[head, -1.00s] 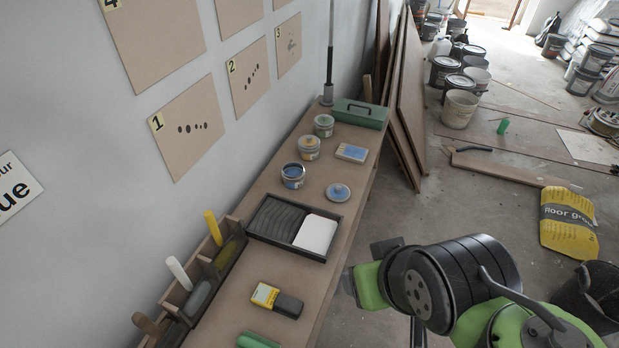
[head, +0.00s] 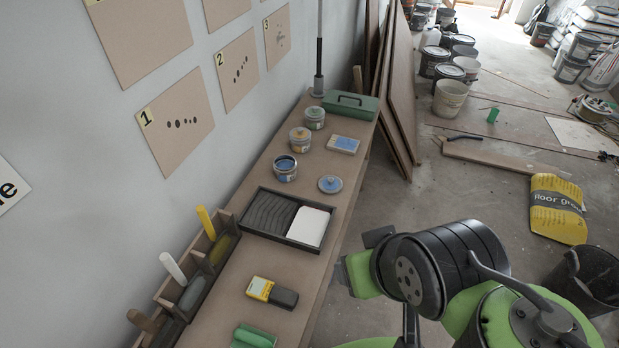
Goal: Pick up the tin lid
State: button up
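The tin lid (head: 330,184) is a small round blue disc with a knob in its middle. It lies flat on the bench (head: 262,263), near the right edge and just behind the black tray. An open tin with blue inside (head: 285,168) stands to its left. My arm is in the lower right of the head view, over the floor beside the bench. It is well apart from the lid. The fingers of my gripper cannot be made out.
The black tray (head: 243,232) with a white pad lies in front of the lid. Two more tins (head: 300,139) (head: 314,118), a blue-topped box (head: 343,144) and a green case (head: 351,106) stand behind. A wooden rack (head: 185,274) lines the wall. Boards (head: 402,92) lean beyond the bench.

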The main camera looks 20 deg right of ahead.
aim_at(328, 184)
jog(key=i+l+u, duration=0.2)
jog(key=u, duration=0.25)
jog(key=i+l+u, duration=0.1)
jog(key=l+u, duration=0.35)
jog(key=i+l+u, duration=0.1)
jog(key=l+u, duration=0.15)
jog(key=u, duration=0.2)
jog(key=l+u, duration=0.75)
jog(key=u, duration=0.15)
jog(key=k+l+u, duration=0.1)
jog(key=l+u, duration=0.25)
jog(key=u, duration=0.15)
